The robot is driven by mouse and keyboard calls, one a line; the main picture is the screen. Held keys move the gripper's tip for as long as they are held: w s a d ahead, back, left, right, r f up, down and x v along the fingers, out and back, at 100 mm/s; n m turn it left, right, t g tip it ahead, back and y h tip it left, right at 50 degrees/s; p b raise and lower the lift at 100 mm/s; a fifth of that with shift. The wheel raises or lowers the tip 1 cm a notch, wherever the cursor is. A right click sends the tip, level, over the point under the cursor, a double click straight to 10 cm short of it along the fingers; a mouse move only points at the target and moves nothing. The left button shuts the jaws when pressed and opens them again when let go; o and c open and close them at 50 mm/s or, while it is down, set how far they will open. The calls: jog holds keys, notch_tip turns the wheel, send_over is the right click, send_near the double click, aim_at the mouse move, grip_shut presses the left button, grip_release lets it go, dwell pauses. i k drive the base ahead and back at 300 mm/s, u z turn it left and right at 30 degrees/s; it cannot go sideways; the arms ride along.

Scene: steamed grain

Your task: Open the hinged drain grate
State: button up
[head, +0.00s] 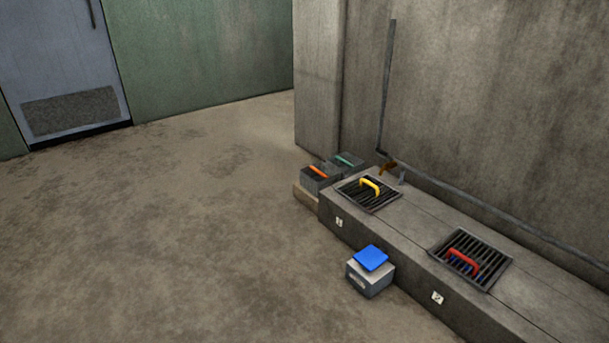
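Two dark barred drain grates lie in the top of a long grey concrete ledge in the head view. The farther grate (355,196) has a yellow handle (370,186) and lies above a small white label. The nearer grate (489,263) has a red handle (463,262), with something blue showing between its bars. Both grates look shut and flat. I cannot tell from here which edges are hinged. My gripper is not in view.
A grey box with a blue lid (371,259) stands on the floor against the ledge. Dark boxes with an orange handle (318,171) and a green handle (347,159) stand beyond the ledge. A pipe (480,209) runs along the wall. The floor (170,240) at left is clear.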

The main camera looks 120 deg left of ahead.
aim_at(448, 255)
jog(key=u, duration=3.85)
